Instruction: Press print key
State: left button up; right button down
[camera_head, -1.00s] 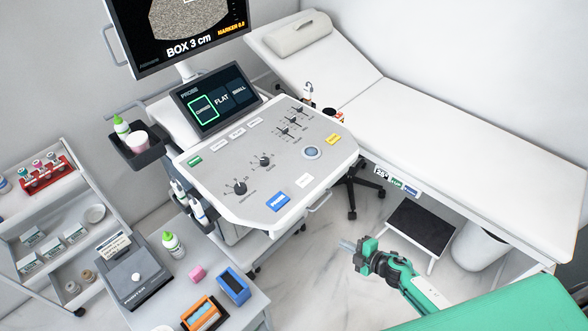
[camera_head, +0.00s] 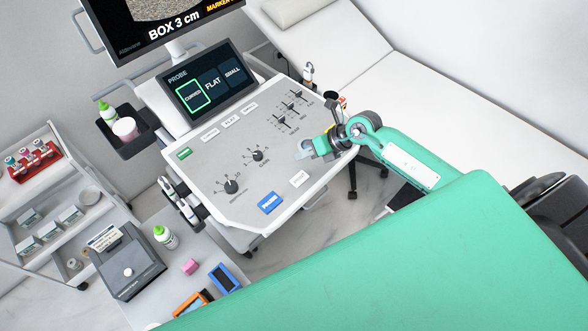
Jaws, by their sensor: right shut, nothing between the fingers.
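The ultrasound console panel (camera_head: 225,205) carries several keys, knobs and sliders. A white key (camera_head: 299,179) and a blue key (camera_head: 270,202) lie near its front edge. A green key (camera_head: 184,153) is at the left, with a row of white keys (camera_head: 230,123) along the back. The labels are too small to read surely, so I cannot tell which is the print key. My right gripper (camera_head: 306,149) is shut and empty over the panel's right side, behind the white key. It hides the round trackball and the yellow key. My left gripper is not in view.
A touch screen (camera_head: 208,92) and a monitor (camera_head: 185,12) stand behind the panel. A cup and bottle sit in a side holder (camera_head: 128,140). The white exam bed (camera_head: 440,100) is at the right. A side table (camera_head: 190,235) holds a printer-like box (camera_head: 128,262).

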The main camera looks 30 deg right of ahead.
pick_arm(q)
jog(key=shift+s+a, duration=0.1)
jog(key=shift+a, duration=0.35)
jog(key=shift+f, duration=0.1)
pick_arm(e)
jog(key=shift+f, duration=0.1)
jog(key=b, duration=0.6)
send_over(303, 179)
notch_tip(303, 179, down, 8)
jog(key=shift+r, duration=0.15)
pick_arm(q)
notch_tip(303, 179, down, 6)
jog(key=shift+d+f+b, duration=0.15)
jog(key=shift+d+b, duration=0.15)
pick_arm(e)
jog(key=shift+f, duration=0.45)
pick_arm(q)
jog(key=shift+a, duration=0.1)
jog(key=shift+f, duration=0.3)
pick_arm(e)
jog(key=shift+f, duration=0.4)
